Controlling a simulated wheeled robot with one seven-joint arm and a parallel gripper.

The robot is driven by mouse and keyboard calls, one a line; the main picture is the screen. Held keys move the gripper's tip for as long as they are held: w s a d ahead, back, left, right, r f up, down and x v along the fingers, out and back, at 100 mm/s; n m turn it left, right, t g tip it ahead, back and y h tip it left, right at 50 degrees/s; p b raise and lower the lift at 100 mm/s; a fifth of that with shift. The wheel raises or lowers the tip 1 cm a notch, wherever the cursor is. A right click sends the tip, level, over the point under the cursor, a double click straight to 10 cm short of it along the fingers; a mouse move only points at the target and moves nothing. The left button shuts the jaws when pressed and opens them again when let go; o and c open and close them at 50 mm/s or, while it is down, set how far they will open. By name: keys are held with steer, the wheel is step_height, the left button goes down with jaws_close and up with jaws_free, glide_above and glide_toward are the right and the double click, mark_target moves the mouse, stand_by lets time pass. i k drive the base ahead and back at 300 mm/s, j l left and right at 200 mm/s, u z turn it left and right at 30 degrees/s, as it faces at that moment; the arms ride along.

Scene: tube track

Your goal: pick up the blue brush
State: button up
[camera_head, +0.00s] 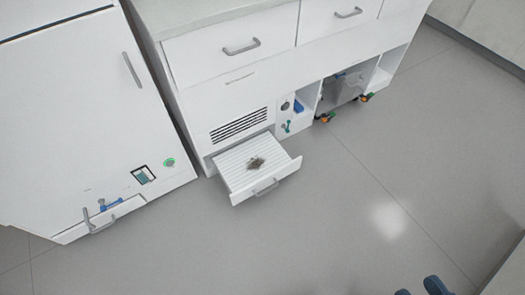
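A small blue object (108,204) lies at the shallow open tray at the foot of the white cabinet on the left. It may be the brush, but it is too small to tell. A second blue object (298,106) sits in a narrow niche in the middle of the lower cabinet; its shape is also unclear. Dark blue rounded parts at the bottom right edge look like my arm. My gripper cannot be made out in this view.
A white ribbed drawer (235,178) stands pulled out over the floor with a small brown pile (256,163) on it. A grey wheeled bin (342,90) stands in an open bay to its right. The grey floor (330,215) in front is clear.

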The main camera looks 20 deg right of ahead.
mark_target(298, 109)
steer(key=u, duration=0.45)
steer(key=i+u, duration=0.1)
steer(key=u, duration=0.3)
steer(key=i+u, duration=0.1)
steer(key=u, duration=0.75)
steer(key=i+u, duration=0.1)
steer(key=u, duration=0.35)
steer(key=i+l+u, duration=0.1)
steer(key=l+u, duration=0.2)
steer(key=u, duration=0.15)
steer(key=l+z, duration=0.65)
steer(key=k+l+z, duration=0.1)
steer(key=l+z, duration=0.2)
steer(key=l, duration=0.5)
steer(key=l+z, duration=0.25)
steer(key=l, duration=0.5)
steer(key=l+z, duration=0.2)
steer(key=l, duration=1.05)
steer(key=i+l+z, duration=0.1)
steer(key=l+z, duration=0.25)
steer(key=i+l+z, duration=0.1)
steer(key=z, duration=0.25)
